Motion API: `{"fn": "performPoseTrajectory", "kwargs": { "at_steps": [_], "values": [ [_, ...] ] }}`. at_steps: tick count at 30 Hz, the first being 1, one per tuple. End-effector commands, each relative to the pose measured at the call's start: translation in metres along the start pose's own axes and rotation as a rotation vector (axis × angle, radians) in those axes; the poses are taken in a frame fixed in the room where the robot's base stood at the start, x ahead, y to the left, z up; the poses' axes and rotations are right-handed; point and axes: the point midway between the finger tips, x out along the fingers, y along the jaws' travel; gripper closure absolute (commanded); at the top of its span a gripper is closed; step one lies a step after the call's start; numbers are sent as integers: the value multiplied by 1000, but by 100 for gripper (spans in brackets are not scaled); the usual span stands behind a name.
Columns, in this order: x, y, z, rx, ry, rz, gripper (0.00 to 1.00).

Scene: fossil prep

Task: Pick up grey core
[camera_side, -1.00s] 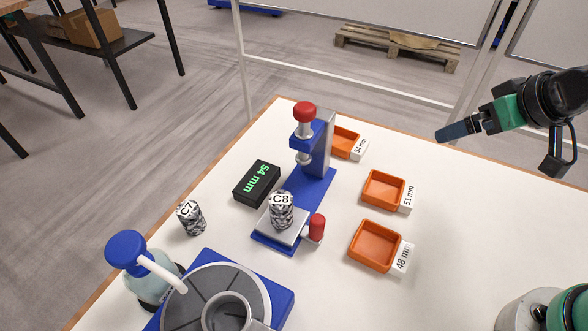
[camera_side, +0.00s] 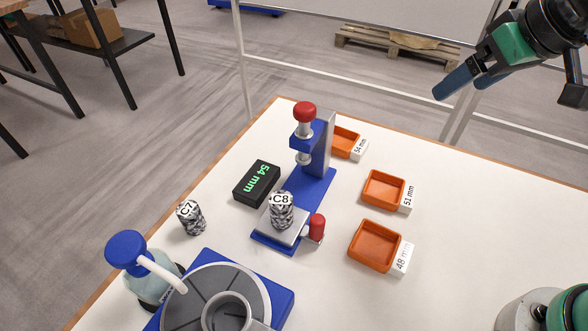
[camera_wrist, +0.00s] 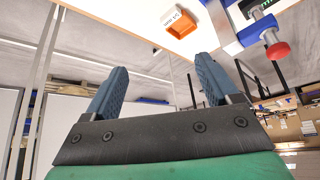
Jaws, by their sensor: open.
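Two speckled grey cores show in the side view. The core labelled C8 (camera_side: 281,213) stands upright on the silver plate of a blue gauge stand (camera_side: 313,184). The core labelled C7 (camera_side: 191,220) stands on the white table to the left of the stand. My gripper (camera_side: 462,86) is open and empty, raised at the upper right, well away from both cores. In the wrist view its two blue fingers (camera_wrist: 160,88) are apart with nothing between them. No core is visible in the wrist view.
A black display (camera_side: 257,184) reads 54 mm. Orange trays labelled 54 mm (camera_side: 345,143), 51 mm (camera_side: 384,189) and 48 mm (camera_side: 375,247) line the right. A blue-based round machine (camera_side: 284,306) and a blue-capped bottle (camera_side: 152,282) stand in front.

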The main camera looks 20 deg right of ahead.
Motion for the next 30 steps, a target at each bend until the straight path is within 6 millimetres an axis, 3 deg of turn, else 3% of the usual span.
{"fn": "performPoseTrajectory", "kwargs": {
  "at_steps": [5, 11, 15, 21, 23, 30],
  "values": [
    [1, -38, -22, -74, -105, -52, 19],
    [11, -107, -42, -199, -274, -100, 19],
    [21, -158, -43, -287, -383, -109, 19],
    [34, -214, -30, -387, -496, -99, 19],
    [37, -228, -24, -412, -523, -93, 19],
    [86, -225, 4, -408, -525, -91, 19]
  ]
}}
